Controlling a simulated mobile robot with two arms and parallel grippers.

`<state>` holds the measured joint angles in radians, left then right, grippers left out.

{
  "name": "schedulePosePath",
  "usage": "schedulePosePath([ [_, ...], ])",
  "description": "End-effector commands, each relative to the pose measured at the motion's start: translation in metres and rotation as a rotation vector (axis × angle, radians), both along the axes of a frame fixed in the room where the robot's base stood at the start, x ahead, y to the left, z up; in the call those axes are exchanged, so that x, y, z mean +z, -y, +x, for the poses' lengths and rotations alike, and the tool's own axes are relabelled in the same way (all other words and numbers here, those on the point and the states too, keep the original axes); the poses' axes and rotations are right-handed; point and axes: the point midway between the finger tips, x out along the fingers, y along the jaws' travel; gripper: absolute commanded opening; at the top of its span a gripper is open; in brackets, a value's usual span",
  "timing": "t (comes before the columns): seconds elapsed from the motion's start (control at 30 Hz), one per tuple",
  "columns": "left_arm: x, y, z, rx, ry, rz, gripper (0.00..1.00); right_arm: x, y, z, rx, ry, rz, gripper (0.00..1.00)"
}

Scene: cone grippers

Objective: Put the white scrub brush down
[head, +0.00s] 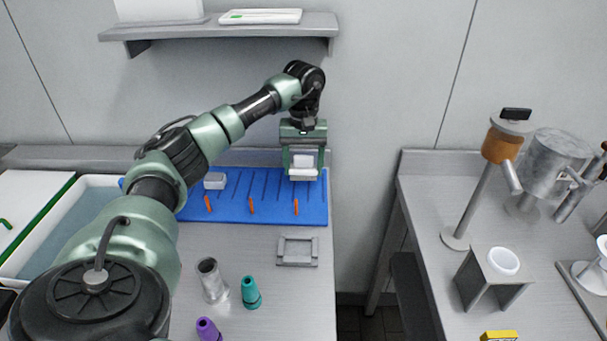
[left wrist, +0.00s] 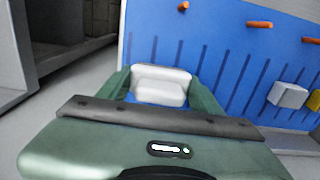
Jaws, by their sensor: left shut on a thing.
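The white scrub brush (head: 303,175) is between the fingers of my left gripper (head: 303,165), at the right end of a blue mat (head: 232,211). In the left wrist view the brush (left wrist: 160,86) sits between the two green fingers of my left gripper (left wrist: 162,92), with the blue mat (left wrist: 215,35) behind and around it. The gripper is shut on the brush. I cannot tell whether the underside of the brush touches the mat. My right gripper is in neither view.
A pale block (head: 215,181) lies at the mat's left part, and several orange pegs (head: 251,206) line its front. A metal cup (head: 212,281), a teal cone (head: 251,293), a purple cone (head: 208,330) and a grey frame (head: 297,251) stand nearer. A shelf (head: 225,28) hangs above.

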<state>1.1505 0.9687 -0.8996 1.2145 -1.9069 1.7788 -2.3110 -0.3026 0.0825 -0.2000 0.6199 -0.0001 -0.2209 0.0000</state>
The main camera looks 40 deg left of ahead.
Motion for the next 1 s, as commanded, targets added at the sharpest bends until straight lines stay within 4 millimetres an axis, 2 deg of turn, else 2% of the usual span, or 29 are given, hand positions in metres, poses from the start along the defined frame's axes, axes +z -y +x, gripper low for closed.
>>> schedulePosePath([
  [0.3, -0.034, 0.0, 0.0, 0.002, -0.003, -0.003, 0.25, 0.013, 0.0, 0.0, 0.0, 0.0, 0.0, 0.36],
  [0.7, -0.044, -0.002, 0.003, 0.001, 0.001, -0.001, 0.25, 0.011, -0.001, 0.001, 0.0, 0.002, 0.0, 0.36],
  [0.73, -0.044, -0.002, 0.003, 0.001, 0.001, -0.001, 0.67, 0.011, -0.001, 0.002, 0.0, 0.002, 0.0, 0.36],
  [0.8, -0.043, -0.002, 0.003, 0.001, 0.001, -0.001, 0.86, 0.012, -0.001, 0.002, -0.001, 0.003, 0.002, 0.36],
  [1.0, -0.043, -0.002, 0.003, 0.001, 0.001, -0.001, 0.86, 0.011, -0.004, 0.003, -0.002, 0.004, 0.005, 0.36],
])
